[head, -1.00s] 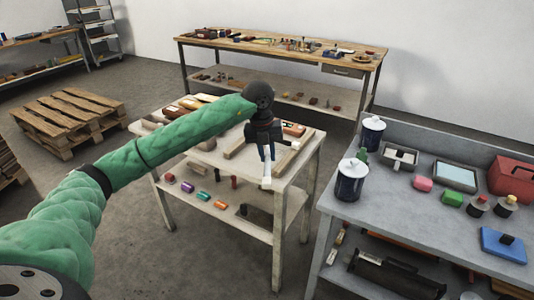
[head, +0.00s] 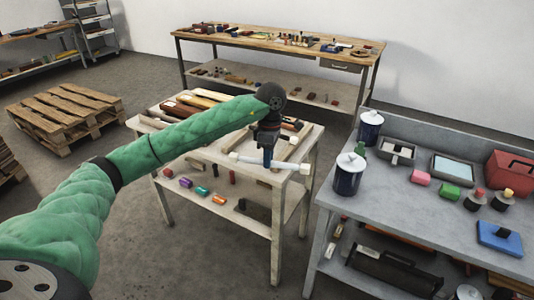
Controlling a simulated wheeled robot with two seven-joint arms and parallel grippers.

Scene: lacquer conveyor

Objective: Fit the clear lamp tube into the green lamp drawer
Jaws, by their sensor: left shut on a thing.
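The clear lamp tube (head: 285,166), pale and translucent with white end caps, is in my left gripper (head: 267,163). It lies across the picture, tilted slightly down to the right, in front of the wooden stand's top. Its right cap shows past the stand's right edge. My left gripper points down and is shut on the tube near its middle. I cannot make out a green lamp drawer; my forearm and gripper cover part of the stand's top. My right gripper is not in view.
The wooden stand (head: 310,140) carries long brown and cream pieces at its back left; small coloured pieces lie on its lower shelf. A grey bench (head: 400,205) at right holds two dark canisters, trays and a red box (head: 511,178). A pallet (head: 65,108) lies on the floor.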

